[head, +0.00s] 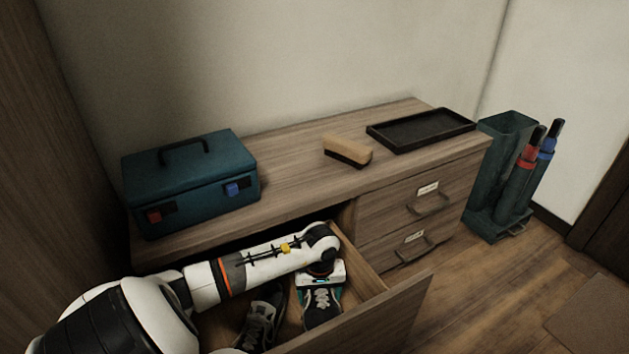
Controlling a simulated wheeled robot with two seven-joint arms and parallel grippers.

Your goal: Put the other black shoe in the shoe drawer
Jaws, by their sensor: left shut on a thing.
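The shoe drawer (392,312) is pulled open at the lower left of the cabinet. A dark shoe with white laces (322,306) is in it, toward its right side. Some teal shows beside this shoe under my gripper. My left gripper (321,284) reaches down into the drawer and is shut on this shoe. The fingertips are mostly hidden by the wrist. Another dark shoe with grey parts (262,318) lies in the drawer just to the left, partly covered by my arm. Whether the held shoe touches the drawer floor I cannot tell. My right gripper is out of view.
On the cabinet top (290,165) stand a teal toolbox (190,182), a wooden brush (347,151) and a black tray (420,130). Two closed drawers (415,232) are at the right. A teal umbrella stand (497,190) with umbrellas is on the floor beyond.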

